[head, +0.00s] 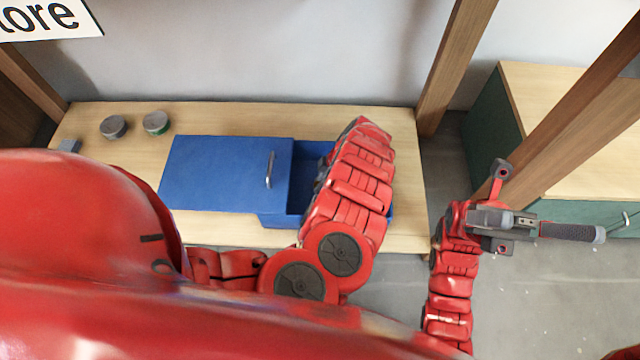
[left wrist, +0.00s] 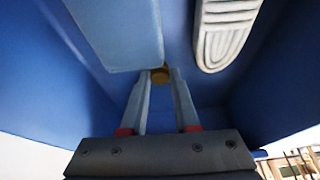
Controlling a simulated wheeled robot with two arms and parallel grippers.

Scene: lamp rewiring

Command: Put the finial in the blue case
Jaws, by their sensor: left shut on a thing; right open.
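The blue case (head: 278,221) sits on the wooden bench. A flat blue lid (head: 220,175) with a metal handle covers its left part, and its right part is open. My left arm reaches over the open part and hides my left gripper in the head view. In the left wrist view, my left gripper (left wrist: 160,84) is inside the blue walls, shut on a small brass-coloured thing, apparently the finial (left wrist: 160,74). Only a bit of it shows between the fingertips.
In the left wrist view, a pale ridged object (left wrist: 226,32) and a grey-blue block (left wrist: 118,32) are close to the fingers. Two round tins (head: 155,122) stand on the bench (head: 240,113) at the back left. Wooden posts (head: 455,65) and a green cabinet (head: 497,120) stand at right.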

